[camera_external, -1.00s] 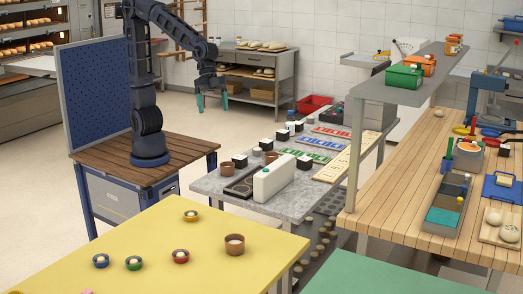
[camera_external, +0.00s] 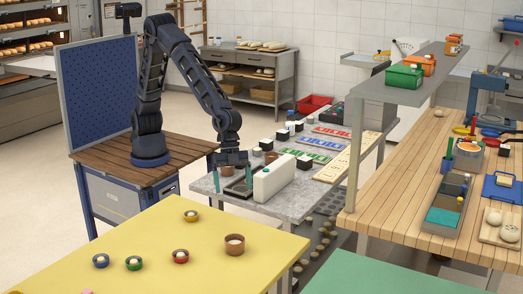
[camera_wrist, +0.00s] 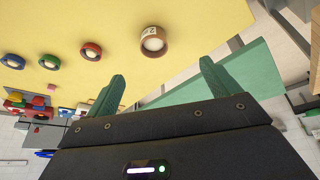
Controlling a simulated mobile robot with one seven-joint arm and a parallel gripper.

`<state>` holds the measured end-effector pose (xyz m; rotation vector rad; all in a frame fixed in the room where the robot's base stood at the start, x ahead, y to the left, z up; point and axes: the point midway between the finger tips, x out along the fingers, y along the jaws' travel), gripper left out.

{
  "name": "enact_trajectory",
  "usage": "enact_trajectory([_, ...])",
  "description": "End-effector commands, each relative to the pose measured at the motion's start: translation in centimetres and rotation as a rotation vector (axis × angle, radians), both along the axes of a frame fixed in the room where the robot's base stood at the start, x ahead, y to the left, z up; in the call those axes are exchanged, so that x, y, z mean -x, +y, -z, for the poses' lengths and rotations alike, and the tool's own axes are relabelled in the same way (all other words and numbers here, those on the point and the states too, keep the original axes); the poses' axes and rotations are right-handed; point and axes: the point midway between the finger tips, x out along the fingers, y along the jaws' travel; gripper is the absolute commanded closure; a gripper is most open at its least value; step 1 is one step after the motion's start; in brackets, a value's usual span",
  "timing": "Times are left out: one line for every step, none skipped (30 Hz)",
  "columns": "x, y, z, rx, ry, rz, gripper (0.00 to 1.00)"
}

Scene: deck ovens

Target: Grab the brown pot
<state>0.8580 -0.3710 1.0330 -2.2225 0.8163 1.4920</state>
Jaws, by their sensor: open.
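A brown pot (camera_external: 234,246) with pale contents stands upright near the right edge of the yellow table. In the wrist view the pot (camera_wrist: 153,42) is at the top centre, with a pale label on its side. My gripper (camera_external: 232,178) is open and empty, its green fingers apart, above the grey table's near left end and beyond the yellow table. In the wrist view, the pot lies ahead of the spread fingers (camera_wrist: 162,70), apart from them. Another brown pot (camera_external: 271,157) stands on the grey table; one nearer my gripper is mostly hidden behind it.
Small coloured bowls (camera_external: 181,257) stand left of the pot on the yellow table (camera_external: 140,235). The yellow table around the pot is clear.

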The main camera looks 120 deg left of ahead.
Motion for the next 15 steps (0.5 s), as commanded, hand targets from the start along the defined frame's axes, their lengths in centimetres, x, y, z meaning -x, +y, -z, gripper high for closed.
enact_trajectory([-0.6,-1.1,1.7,-0.008,0.002,0.015,0.12])
enact_trajectory([-1.0,-1.6,2.3,-0.010,-0.002,0.024,0.12])
enact_trajectory([-1.4,-2.3,3.2,-0.015,-0.004,0.033,0.12])
enact_trajectory([-1.7,-2.7,3.9,-0.018,-0.006,0.040,0.12])
enact_trajectory([-1.9,-3.1,4.4,-0.021,-0.009,0.047,0.12])
enact_trajectory([-2.2,-3.5,5.0,-0.024,-0.010,0.054,0.12])
enact_trajectory([-2.4,-3.8,5.5,-0.026,-0.010,0.058,0.12])
enact_trajectory([-2.5,-4.0,5.8,-0.027,-0.012,0.061,0.12])
enact_trajectory([-2.6,-4.3,6.1,-0.029,-0.014,0.066,0.12])
enact_trajectory([-2.7,-4.4,6.3,-0.031,-0.015,0.069,0.12])
enact_trajectory([-2.8,-4.5,6.5,-0.031,-0.016,0.071,0.12])
enact_trajectory([-2.9,-4.6,6.7,-0.032,-0.016,0.072,0.12])
enact_trajectory([-2.9,-4.7,6.9,-0.033,-0.017,0.072,0.12])
enact_trajectory([-3.0,-4.7,7.0,-0.033,-0.017,0.073,0.12])
enact_trajectory([-3.1,-4.8,7.3,-0.033,-0.017,0.072,0.12])
